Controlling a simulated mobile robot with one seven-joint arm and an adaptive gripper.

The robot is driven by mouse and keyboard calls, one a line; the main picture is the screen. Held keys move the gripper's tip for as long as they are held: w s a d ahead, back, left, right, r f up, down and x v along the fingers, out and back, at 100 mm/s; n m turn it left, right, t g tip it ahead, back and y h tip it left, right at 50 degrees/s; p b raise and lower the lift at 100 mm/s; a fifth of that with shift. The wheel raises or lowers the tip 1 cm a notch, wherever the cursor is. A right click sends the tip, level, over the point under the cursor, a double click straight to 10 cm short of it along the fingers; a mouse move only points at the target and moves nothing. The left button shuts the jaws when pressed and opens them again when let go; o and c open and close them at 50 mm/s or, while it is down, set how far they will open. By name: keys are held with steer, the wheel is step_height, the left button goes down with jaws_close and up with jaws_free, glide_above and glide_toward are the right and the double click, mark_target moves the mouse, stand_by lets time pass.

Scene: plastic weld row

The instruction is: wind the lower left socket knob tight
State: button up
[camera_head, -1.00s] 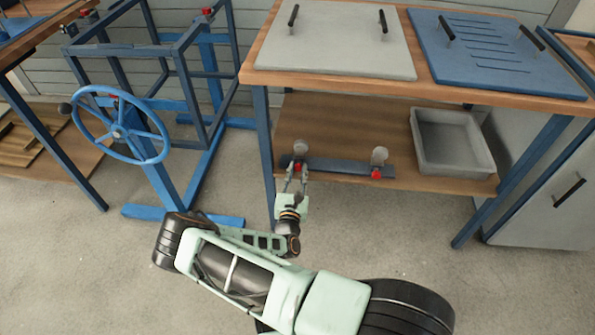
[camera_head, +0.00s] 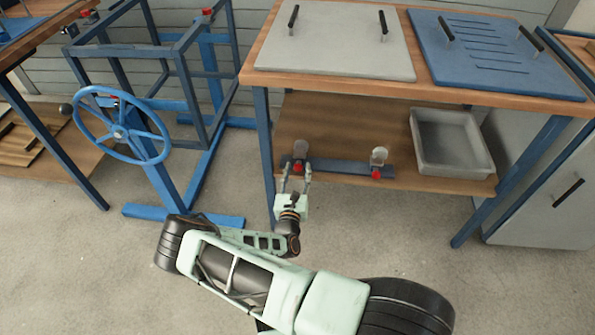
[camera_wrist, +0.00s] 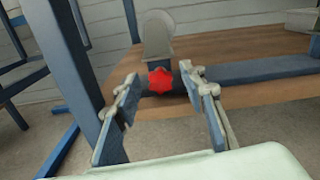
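The lower left socket knob (camera_head: 298,168) is a small red lobed knob on the left end of a blue bar (camera_head: 338,167) on the lower shelf. A rounded grey socket piece (camera_wrist: 158,35) stands upright behind it. In the wrist view the red knob (camera_wrist: 160,80) is fully visible, between and a little beyond my fingertips. My gripper (camera_head: 295,175) is open in front of it. In the wrist view my gripper (camera_wrist: 168,86) shows a gap between each finger and the knob. A second red knob (camera_head: 376,174) with its own grey piece sits at the bar's right end.
The blue table leg (camera_head: 264,150) stands just left of my gripper. A grey tray (camera_head: 480,176) lies on the shelf's right side. The wooden tabletop (camera_head: 330,80) overhangs above. A blue handwheel (camera_head: 120,131) is at the left. Floor in front is clear.

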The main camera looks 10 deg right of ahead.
step_height(320, 180, up, 10)
stand_by(0.6)
